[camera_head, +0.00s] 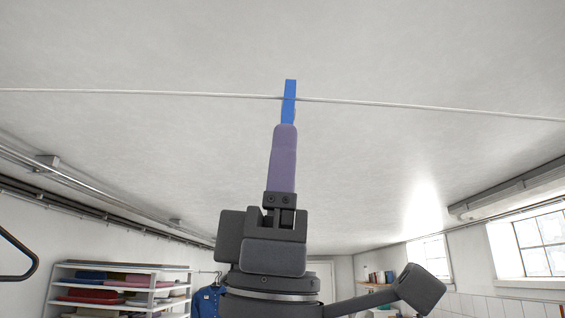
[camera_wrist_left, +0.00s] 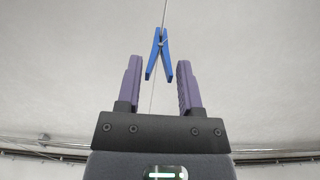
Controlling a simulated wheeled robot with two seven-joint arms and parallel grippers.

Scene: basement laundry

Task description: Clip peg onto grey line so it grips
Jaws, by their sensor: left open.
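The blue peg (camera_head: 290,101) is on the grey line (camera_head: 180,94) overhead, upright in the head view, with its upper end just above the line. In the left wrist view the peg (camera_wrist_left: 154,58) looks like a narrow upside-down V, its legs spread toward me. The line (camera_wrist_left: 165,12) runs into its closed end and shows again below. My left gripper (camera_head: 286,127) is just below the line; its purple fingers (camera_wrist_left: 160,66) are open, one on each side of the peg's legs, with gaps between. How the peg's jaws sit around the line is too small to tell.
The ceiling around the line is clear. Pipes (camera_head: 110,200) run along the left wall. Shelves (camera_head: 120,282) with folded cloth stand low at the left, next to a hanging blue garment (camera_head: 207,301). Windows (camera_head: 540,243) are at the right.

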